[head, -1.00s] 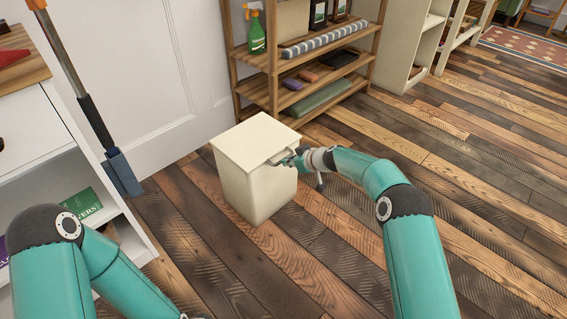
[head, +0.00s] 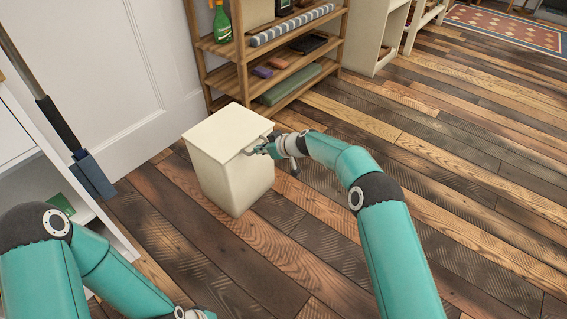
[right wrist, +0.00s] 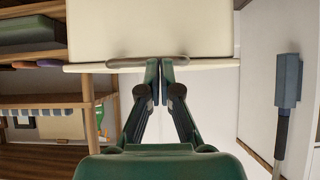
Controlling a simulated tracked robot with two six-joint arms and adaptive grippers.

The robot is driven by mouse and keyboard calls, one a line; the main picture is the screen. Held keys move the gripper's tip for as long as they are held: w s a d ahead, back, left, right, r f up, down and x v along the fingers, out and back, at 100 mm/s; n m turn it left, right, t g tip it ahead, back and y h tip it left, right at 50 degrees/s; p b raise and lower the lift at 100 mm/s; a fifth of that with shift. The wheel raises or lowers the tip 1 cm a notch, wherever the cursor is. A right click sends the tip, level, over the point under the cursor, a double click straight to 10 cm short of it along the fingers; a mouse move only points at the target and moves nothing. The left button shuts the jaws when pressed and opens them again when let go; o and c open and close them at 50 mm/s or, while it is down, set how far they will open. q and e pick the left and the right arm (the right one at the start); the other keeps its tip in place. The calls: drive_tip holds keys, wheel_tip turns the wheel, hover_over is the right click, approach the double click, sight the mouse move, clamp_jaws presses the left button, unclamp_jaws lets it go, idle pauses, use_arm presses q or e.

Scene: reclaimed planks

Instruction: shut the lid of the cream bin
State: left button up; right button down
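The cream bin (head: 235,180) stands upright on the floor. Its lid (head: 222,130) lies level on top, with no gap that I can see in the head view. My right gripper (head: 262,149) is at the lid's front right edge, by the handle. In the right wrist view the fingertips (right wrist: 160,66) are close together and touch or nearly touch the grey handle (right wrist: 125,63) on the lid's edge. The fingers sit side by side along the bar, not around it.
A wooden shelf (head: 243,80) with a green spray bottle (head: 222,22) stands behind the bin. A blue broom-like tool (head: 92,175) leans by a white cabinet (head: 25,150) at left. The plank floor (head: 440,180) at right is clear.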

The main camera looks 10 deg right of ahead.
drive_tip(key=s+d+f, duration=0.2)
drive_tip(key=s+d, duration=0.4)
drive_tip(key=d, duration=0.1)
drive_tip(key=shift+d+f+t, duration=0.15)
drive_tip(key=shift+d+t, duration=0.05)
drive_tip(key=shift+t, duration=0.1)
